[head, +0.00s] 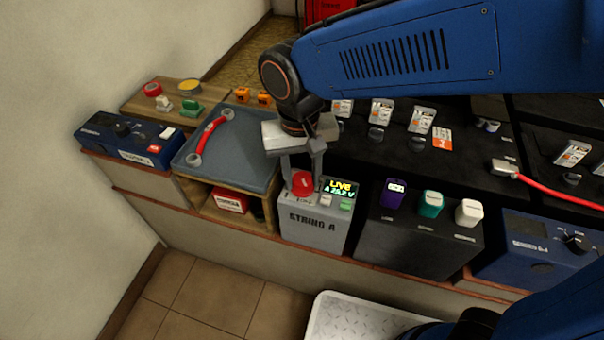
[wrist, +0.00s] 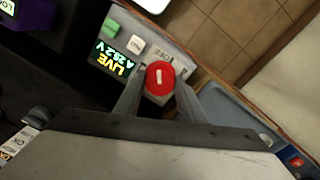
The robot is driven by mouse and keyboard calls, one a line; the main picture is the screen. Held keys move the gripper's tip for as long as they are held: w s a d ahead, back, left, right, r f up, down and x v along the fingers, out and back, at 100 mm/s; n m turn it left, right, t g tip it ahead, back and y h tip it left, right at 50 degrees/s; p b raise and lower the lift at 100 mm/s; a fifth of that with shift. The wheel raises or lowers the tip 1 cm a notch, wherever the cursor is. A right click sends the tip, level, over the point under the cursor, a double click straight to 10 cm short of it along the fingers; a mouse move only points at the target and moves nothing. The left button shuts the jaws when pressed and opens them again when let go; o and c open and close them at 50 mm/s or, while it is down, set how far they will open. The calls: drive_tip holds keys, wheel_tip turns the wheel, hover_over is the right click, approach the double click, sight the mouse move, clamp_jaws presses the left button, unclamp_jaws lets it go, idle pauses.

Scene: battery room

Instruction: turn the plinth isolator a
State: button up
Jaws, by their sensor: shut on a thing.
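The plinth isolator is a grey box (head: 312,224) labelled STRING A on the plinth. On its top is a round red knob (head: 302,182) with a white mark, which also shows in the wrist view (wrist: 160,78). A display (head: 339,187) beside the knob reads LIVE and a voltage. My gripper (head: 302,178) points down from above, its two fingers on either side of the red knob and shut on it. In the wrist view my gripper (wrist: 158,82) has a finger at each side of the knob. Part of the dial lettering is hidden.
A blue-grey tray (head: 240,145) with a red-handled bar (head: 212,134) lies left of the box. A dark unit with purple (head: 394,194), teal (head: 431,204) and white plugs stands close on the right. Black battery tops (head: 470,150) lie behind.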

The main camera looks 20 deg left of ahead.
sight(301, 180)
drive_tip(key=n, duration=0.5)
drive_tip(key=shift+n, duration=2.6)
drive_tip(key=o, duration=1)
drive_tip(key=shift+o, duration=0.2)
wheel_tip(301, 180, up, 17)
drive_tip(key=shift+s+r, duration=0.2)
drive_tip(key=shift+s, duration=0.05)
